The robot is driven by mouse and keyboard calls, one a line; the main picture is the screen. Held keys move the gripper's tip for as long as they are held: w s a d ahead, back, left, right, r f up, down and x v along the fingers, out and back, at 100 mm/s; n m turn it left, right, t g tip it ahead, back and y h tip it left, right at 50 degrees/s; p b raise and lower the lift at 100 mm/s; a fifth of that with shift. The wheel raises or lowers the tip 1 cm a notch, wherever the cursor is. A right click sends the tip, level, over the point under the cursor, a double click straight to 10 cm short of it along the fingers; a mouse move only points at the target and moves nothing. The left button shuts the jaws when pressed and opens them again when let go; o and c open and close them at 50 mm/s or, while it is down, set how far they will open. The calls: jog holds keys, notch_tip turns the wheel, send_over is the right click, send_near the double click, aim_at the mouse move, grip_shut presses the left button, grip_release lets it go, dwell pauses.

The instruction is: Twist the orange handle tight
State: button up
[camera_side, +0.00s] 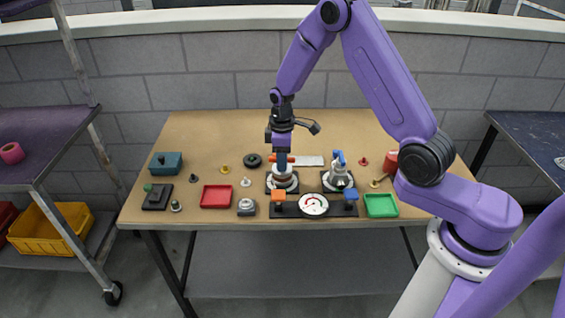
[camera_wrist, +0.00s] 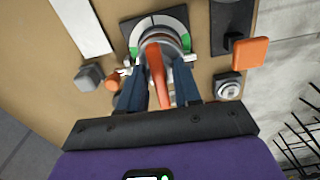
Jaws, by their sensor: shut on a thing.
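The orange handle (camera_wrist: 157,70) is a tapered lever on a round metal fitting in the wrist view. The fitting sits on a dark square plate (camera_wrist: 176,14) with white and green markings around it. My gripper (camera_wrist: 159,92) has its dark blue fingers on either side of the lever and is shut on it. In the side view my gripper (camera_side: 282,180) points down over the left of two metal fittings (camera_side: 283,182). A bit of the orange handle (camera_side: 291,159) shows beside the fingers there. The fingers hide part of the lever and fitting.
A similar fitting with a blue handle (camera_side: 338,160) stands to the right. A dial gauge (camera_side: 313,205) is in front, between orange and blue blocks. A red tray (camera_side: 216,196) and green tray (camera_side: 381,205) flank these. Small parts lie around; the table's back is mostly clear.

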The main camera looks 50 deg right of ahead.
jog(key=m, duration=0.4)
jog(key=shift+m, duration=0.3)
jog(key=m, duration=0.5)
jog(key=shift+m, duration=0.3)
jog(key=m, duration=0.5)
jog(key=shift+m, duration=2.5)
jog(key=o, duration=0.7)
